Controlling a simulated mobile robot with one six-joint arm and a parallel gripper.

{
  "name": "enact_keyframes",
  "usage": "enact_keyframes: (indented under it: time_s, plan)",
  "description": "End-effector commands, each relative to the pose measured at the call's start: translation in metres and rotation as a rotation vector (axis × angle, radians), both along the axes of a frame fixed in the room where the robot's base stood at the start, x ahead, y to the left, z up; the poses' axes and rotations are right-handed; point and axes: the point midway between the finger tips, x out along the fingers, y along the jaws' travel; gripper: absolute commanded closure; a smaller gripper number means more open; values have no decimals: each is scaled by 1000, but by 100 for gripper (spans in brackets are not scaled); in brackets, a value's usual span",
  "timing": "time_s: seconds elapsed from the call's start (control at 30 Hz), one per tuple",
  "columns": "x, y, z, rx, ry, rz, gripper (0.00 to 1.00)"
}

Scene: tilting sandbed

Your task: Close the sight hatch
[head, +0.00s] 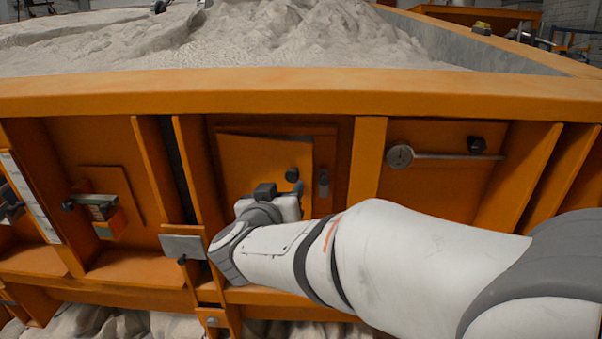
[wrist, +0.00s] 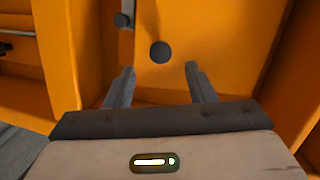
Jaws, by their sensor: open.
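The sight hatch (head: 250,165) is an orange panel with a dark round knob (head: 292,174) in the front wall of the sandbed. It looks slightly ajar: its edges are tilted against the recessed frame around it. A small dark latch (head: 323,183) sits on the frame to its right. In the wrist view the hatch (wrist: 215,50) fills the middle, with its knob (wrist: 160,52) just beyond my fingertips. My gripper (wrist: 159,70) is open and empty, its fingers either side of the knob's line but apart from it. In the head view my wrist hides the hatch's lower part.
The bed's orange top rim (head: 300,95) runs above the hatch, with pale sand (head: 290,35) behind it. Upright ribs (head: 367,165) flank the hatch bay. A lever with a round pivot (head: 400,156) is at right; a grey plate (head: 183,247) juts out at lower left.

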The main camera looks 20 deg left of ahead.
Motion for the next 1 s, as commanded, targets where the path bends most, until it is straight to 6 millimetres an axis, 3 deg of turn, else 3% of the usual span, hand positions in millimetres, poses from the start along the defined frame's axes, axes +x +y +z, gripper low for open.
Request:
enact_keyframes:
  time_s: [0.2, 0.7, 1.0]
  plan:
    - [-9, 10, 1, -40, -14, -83, 50]
    - [58, 7, 1, -41, -14, -86, 50]
    - [64, 7, 1, -41, -15, -82, 50]
